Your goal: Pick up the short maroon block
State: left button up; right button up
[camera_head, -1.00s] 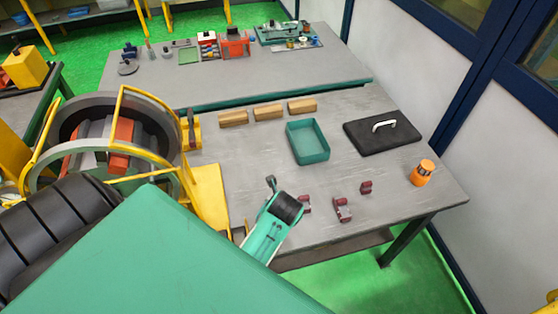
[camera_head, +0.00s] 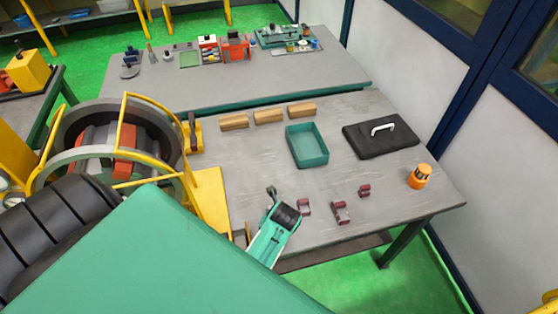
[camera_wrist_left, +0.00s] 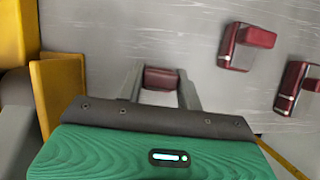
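A short maroon block (camera_wrist_left: 165,78) lies between the two fingers of my left gripper (camera_wrist_left: 162,82) in the left wrist view. The fingers are apart, one on each side of it, with little space at the sides; contact cannot be made out. In the head view my left gripper (camera_head: 271,190) is low over the near edge of the table, and this block is hidden by it. Other maroon pieces lie to its right: one (camera_head: 304,207), a second (camera_head: 341,213) and a third (camera_head: 364,191). Two maroon pieces with metal parts show right of the fingers in the wrist view (camera_wrist_left: 245,45). My right gripper is not in view.
A green tray (camera_head: 307,158), wooden blocks (camera_head: 268,116), a black case (camera_head: 381,149) and an orange bottle (camera_head: 419,178) stand on the grey table (camera_head: 260,160). A yellow-framed stator rig (camera_head: 125,150) is left of the gripper. The table between gripper and tray is clear.

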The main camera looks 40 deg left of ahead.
pick_arm(q)
grip_shut()
jog(key=shift+r, duration=0.15)
